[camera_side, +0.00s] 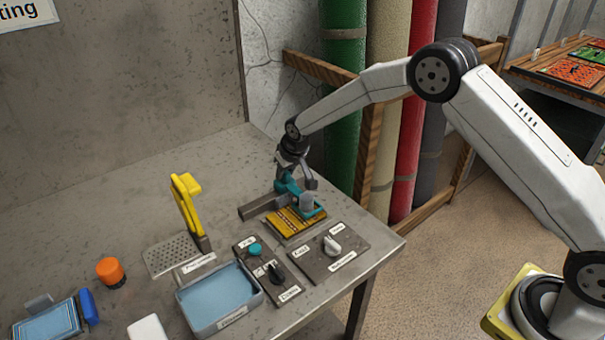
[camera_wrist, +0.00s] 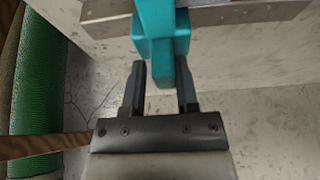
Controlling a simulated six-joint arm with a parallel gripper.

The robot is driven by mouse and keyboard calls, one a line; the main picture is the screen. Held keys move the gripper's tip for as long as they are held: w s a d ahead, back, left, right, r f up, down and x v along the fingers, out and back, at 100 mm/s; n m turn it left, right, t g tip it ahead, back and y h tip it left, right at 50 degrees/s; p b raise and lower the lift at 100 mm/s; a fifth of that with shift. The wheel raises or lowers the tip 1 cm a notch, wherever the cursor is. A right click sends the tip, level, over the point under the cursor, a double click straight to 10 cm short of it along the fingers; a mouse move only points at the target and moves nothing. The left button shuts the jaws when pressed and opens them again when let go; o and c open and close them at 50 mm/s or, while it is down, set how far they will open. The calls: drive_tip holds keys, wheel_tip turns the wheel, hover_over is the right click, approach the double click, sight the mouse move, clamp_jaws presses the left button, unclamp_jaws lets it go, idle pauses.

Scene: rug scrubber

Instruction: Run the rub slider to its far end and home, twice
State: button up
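The teal rub slider (camera_side: 286,187) sits on a grey metal rail (camera_side: 256,208) at the back of the table. Narrow gaps show on both sides of the handle.
Two control panels with a dark knob (camera_side: 275,272) and a pale knob (camera_side: 332,246) stand in front of the rail. Left are a blue-lined tray (camera_side: 236,318), a yellow upright tool (camera_side: 190,212) and an orange-topped item (camera_side: 111,271). Rolled rugs (camera_side: 343,110) stand behind.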

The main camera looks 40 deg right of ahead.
sight(293, 185)
drive_tip(key=shift+o, duration=1.3)
drive_tip(key=shift+d, duration=0.2)
drive_tip(key=shift+a, duration=0.1)
drive_tip(key=shift+r, duration=0.15)
drive_tip(key=v, duration=0.7)
drive_tip(key=shift+r, duration=0.25)
drive_tip(key=shift+s, duration=0.15)
